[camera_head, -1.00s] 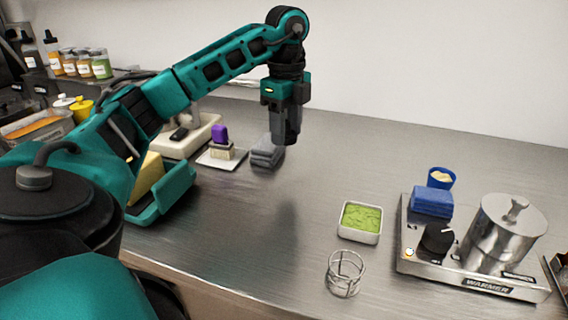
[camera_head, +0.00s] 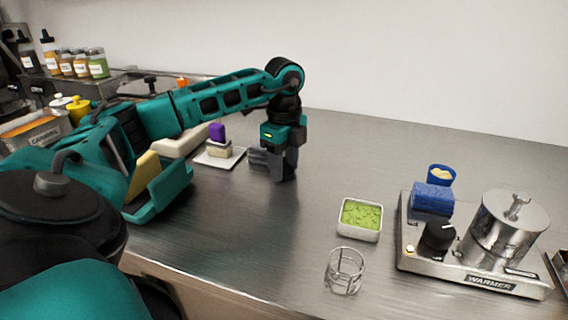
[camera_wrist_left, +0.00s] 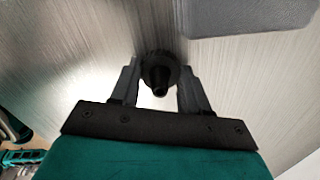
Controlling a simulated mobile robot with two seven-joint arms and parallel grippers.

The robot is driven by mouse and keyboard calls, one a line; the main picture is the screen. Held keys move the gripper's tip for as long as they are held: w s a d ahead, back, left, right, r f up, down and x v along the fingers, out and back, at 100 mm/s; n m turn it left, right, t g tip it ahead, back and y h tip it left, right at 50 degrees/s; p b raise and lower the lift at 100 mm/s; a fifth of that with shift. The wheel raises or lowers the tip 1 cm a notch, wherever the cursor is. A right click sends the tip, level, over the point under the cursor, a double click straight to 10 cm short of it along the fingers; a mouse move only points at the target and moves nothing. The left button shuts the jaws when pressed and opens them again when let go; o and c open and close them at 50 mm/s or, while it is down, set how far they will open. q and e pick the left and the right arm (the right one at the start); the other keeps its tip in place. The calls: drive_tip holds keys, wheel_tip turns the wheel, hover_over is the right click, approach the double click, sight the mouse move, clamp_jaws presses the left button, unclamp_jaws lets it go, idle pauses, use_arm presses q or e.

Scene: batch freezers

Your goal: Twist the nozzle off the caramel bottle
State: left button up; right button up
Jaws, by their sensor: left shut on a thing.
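My left gripper (camera_head: 284,174) is low over the steel counter, beside a folded grey cloth (camera_head: 258,160). In the left wrist view its fingers (camera_wrist_left: 157,85) are shut on a black nozzle-like piece (camera_wrist_left: 159,75), round with a narrow tip facing the camera. No bottle body shows around or below this piece. In the head view the piece is hidden by the fingers. A small orange top (camera_head: 183,82) shows behind my left arm; I cannot tell whether it is the caramel bottle. My right gripper is not in view.
A white tray with a purple-topped brush (camera_head: 217,134) stands left of the gripper. A green-filled dish (camera_head: 361,215), a wire ring holder (camera_head: 345,270) and a warmer (camera_head: 475,270) with a steel pot (camera_head: 503,228) are at the right. Bare counter lies between.

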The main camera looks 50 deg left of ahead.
use_arm(q)
drive_tip(key=o, duration=1.2)
drive_tip(key=shift+f, duration=0.15)
wheel_tip(320, 180, up, 12)
drive_tip(key=shift+r+p, duration=0.2)
drive_tip(key=shift+p, duration=0.85)
